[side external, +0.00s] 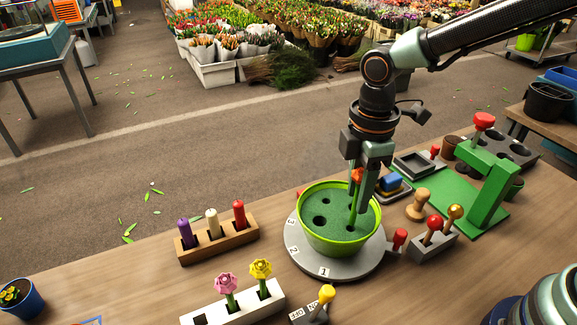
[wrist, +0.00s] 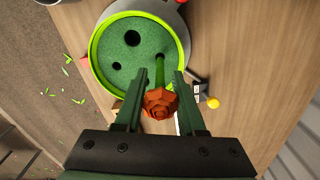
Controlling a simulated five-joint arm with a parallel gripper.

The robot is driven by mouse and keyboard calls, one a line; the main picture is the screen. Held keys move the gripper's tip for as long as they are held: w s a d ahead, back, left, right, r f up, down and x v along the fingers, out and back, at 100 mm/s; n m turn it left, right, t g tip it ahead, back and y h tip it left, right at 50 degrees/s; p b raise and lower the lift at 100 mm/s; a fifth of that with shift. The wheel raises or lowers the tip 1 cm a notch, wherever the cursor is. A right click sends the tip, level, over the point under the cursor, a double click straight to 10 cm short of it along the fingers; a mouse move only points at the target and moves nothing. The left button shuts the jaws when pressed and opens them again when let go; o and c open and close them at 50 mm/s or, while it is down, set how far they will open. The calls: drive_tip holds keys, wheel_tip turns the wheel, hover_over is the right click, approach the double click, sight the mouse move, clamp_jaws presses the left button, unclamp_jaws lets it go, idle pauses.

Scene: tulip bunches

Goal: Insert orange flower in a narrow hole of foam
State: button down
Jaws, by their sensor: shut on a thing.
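The orange flower (side external: 357,174) is upright between the fingers of my gripper (side external: 357,200), which is shut on it. In the wrist view its orange head (wrist: 160,103) faces the camera, and its green stem runs between the fingers (wrist: 160,78) to the foam. The green foam (side external: 335,207) fills a lime-rimmed pot (side external: 337,250) and has several dark holes of different sizes. The stem's lower end is at or just over the hole nearest the front right; I cannot tell how deep it is.
The pot stands on a grey numbered turntable (side external: 302,262). A wooden block (side external: 218,243) with coloured pegs and a white holder (side external: 233,304) with pink and yellow flowers stand to the left. A green press (side external: 480,178) and small knobbed tools (side external: 433,237) crowd the right.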

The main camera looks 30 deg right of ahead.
sight(352, 223)
drive_tip(key=shift+f, duration=2.3)
drive_tip(key=shift+c, duration=2.1)
unclamp_jaws()
wheel_tip(352, 223, up, 12)
drive_tip(key=shift+r, duration=0.1)
drive_tip(key=s+d+r+m+t, duration=0.1)
drive_tip(key=s+d+m+t, duration=0.1)
drive_tip(key=d+m, duration=0.5)
drive_tip(key=s+d+r+m+t, duration=0.1)
drive_tip(key=s+d+m+t, duration=0.1)
drive_tip(key=d+m, duration=0.6)
drive_tip(key=shift+d+r+t, duration=0.25)
drive_tip(key=shift+d+t, duration=0.2)
drive_tip(key=shift+t, duration=0.35)
